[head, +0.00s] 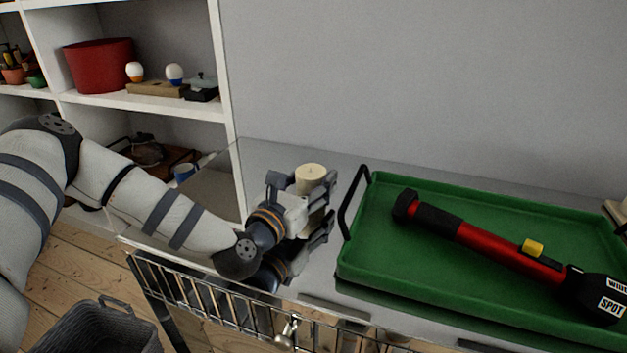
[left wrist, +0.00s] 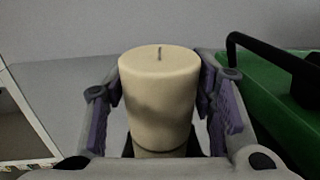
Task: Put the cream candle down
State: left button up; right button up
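The cream candle (head: 311,178) is a thick upright cylinder with a dark wick, over the shiny grey counter (head: 350,312) left of the green tray. My left gripper (head: 318,215) comes in from the left with its fingers on either side of the candle. In the left wrist view the candle (left wrist: 158,100) stands between the purple finger pads, which appear to press against both its sides. Its base is very close to its reflection in the counter; I cannot tell whether it touches. The fingers hide its lower part in the head view. My right gripper is not in view.
A green tray (head: 372,222) with a black handle holds a red and black flashlight (head: 480,240), just right of the candle. A metal rail (head: 215,298) runs along the counter's front. White shelves (head: 150,102) stand at the back left. A dark basket (head: 100,330) is on the floor.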

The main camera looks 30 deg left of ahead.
pick_arm(q)
jog(key=shift+o, duration=1.1)
jog(key=shift+r, duration=0.1)
